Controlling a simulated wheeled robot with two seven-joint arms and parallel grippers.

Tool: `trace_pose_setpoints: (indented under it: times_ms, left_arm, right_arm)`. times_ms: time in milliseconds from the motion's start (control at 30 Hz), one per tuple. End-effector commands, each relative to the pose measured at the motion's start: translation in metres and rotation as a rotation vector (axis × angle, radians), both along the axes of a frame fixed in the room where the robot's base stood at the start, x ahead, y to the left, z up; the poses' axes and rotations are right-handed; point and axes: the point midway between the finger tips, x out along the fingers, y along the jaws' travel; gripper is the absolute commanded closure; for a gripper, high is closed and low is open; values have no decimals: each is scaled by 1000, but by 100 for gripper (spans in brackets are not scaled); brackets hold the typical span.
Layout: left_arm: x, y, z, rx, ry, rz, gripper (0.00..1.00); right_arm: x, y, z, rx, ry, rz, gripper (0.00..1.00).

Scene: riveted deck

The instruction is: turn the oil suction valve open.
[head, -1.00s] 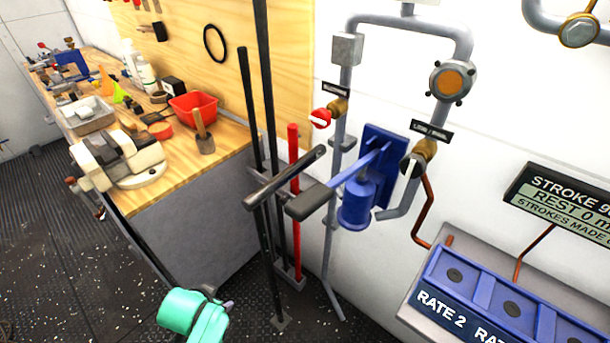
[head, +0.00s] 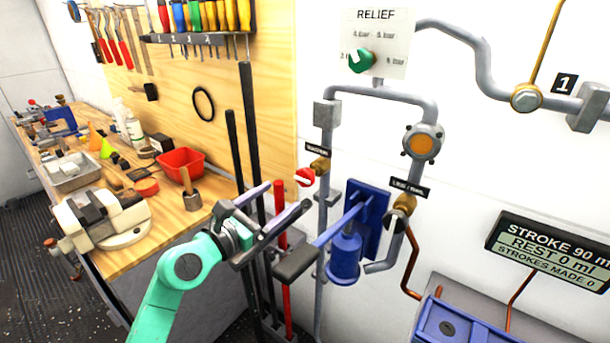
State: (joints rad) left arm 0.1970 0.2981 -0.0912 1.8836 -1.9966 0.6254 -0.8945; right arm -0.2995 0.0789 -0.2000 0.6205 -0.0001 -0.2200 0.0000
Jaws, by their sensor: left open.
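The suction valve has a red knob (head: 305,177) on a brass body (head: 320,165), under a small dark label (head: 318,147) too small to read surely. It sits on the grey vertical pipe on the white wall. The fingertips appear just below and left of the knob; no contact shows, and the depth gap is hard to judge. My right gripper is out of view.
A blue hand pump (head: 344,257) with a dark-gripped lever stands right of the gripper. Dark upright bars (head: 249,130) and a red bar (head: 283,265) stand close by. A wooden bench (head: 172,222) with a vise and a red bin (head: 182,165) is at left.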

Motion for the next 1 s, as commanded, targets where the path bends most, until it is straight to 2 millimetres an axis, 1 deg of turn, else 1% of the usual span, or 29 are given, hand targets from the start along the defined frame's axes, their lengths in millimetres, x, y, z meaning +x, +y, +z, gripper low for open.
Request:
trace_pose_setpoints:
  times_ms: [33,67,200,333,400,500,733,767,800,867,900,933,967,1000]
  left_arm:
    - [11,-8,5,-6,1,-1,11]
    - [17,-14,5,-4,1,-3,11]
    - [48,-36,4,-8,2,-2,11]
    - [71,-53,2,-6,1,-2,11]
    - [79,-58,1,-5,2,-1,11]
    - [84,-62,1,-4,2,-1,11]
    - [85,-63,0,-3,1,-1,11]
    - [85,-63,0,-4,2,-1,23]
    - [85,-63,0,-4,2,-1,38]
    - [85,-62,0,-4,2,0,61]
    - [85,-62,0,-4,2,0,76]
    - [85,-62,0,-4,2,0,88]
    - [85,-62,0,-4,2,0,97]
    - [85,-62,0,-4,2,0,97]
  right_arm:
    - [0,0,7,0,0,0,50]
    - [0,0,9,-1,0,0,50]
    - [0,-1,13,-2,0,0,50]
    - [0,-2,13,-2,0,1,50]
    - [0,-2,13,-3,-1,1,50]
    - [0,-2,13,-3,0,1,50]
    - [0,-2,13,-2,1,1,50]
    - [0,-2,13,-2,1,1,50]
    - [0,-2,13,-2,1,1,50]
    - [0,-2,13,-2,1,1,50]
    - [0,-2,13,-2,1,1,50]
    - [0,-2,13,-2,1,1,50]
    - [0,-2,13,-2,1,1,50]
    - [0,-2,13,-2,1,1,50]
